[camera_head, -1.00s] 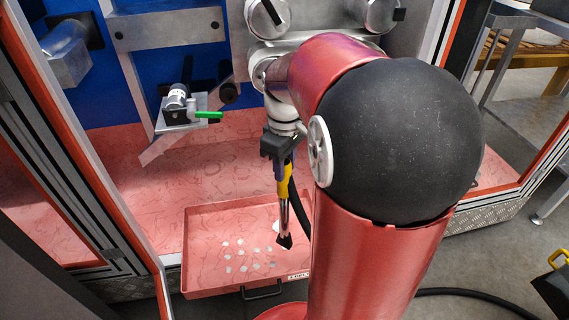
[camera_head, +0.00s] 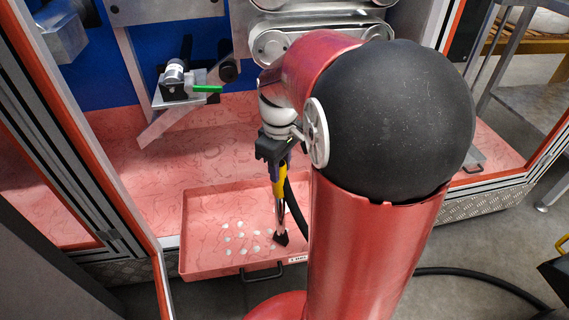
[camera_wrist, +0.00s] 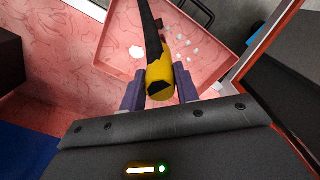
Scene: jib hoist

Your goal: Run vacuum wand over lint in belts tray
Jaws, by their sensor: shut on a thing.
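The belts tray (camera_head: 205,262) is a shallow pink tray, pulled out at the front of the machine. Several white lint tufts (camera_head: 241,236) lie on its floor, mostly left of the wand. My gripper (camera_head: 281,163) is shut on the yellow grip of the vacuum wand (camera_head: 281,180). The wand points down into the tray's right part, and its black nozzle (camera_head: 281,239) is at or just above the floor; contact is unclear. The wrist view shows the yellow grip (camera_wrist: 160,78) between the fingers, with lint (camera_wrist: 136,52) on both sides. My arm hides the tray's right edge.
A black hose (camera_head: 297,212) hangs beside the wand, and more hose lies on the floor at right. A green-handled clamp (camera_head: 207,89) and rollers (camera_head: 285,44) are above and behind. Red-edged frame posts (camera_head: 62,140) stand at the left. The tray's front has a black handle (camera_head: 262,273).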

